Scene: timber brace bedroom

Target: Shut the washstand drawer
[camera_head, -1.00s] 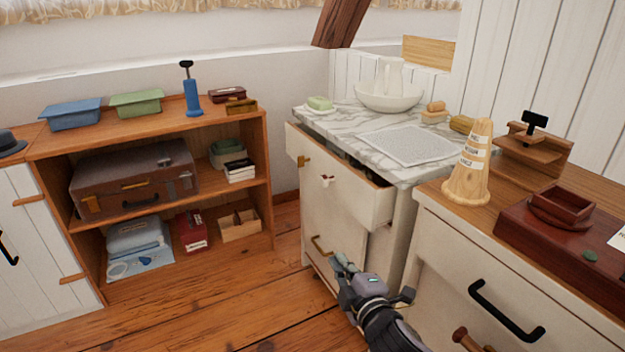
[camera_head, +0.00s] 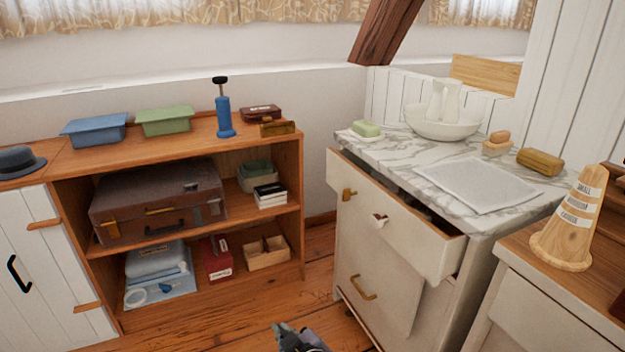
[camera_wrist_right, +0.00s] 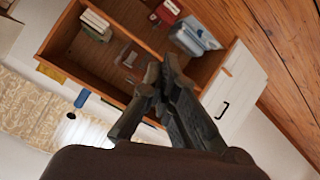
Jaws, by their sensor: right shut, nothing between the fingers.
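The washstand (camera_head: 350,284) has a white body and a grey-veined marble top. Its upper drawer (camera_head: 408,234) stands partly open, with dark contents just showing behind its front. The drawer front carries a brass handle (camera_head: 348,194) at its left and a small pale knob with a dark reddish mark near its middle. My right gripper (camera_head: 290,330) is at the bottom edge of the head view, low over the floor, left of and apart from the washstand. In the right wrist view my right gripper (camera_wrist_right: 155,80) is shut and empty, with the shelf unit beyond it. My left gripper is not in view.
A wooden shelf unit (camera_head: 291,222) stands at the left with a suitcase (camera_head: 160,203) and boxes. A bowl (camera_head: 440,122) with a jug, soap and a grey mat (camera_head: 478,184) lie on the marble. A cabinet with a wooden cone (camera_head: 570,222) is at the right. Floor between is clear.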

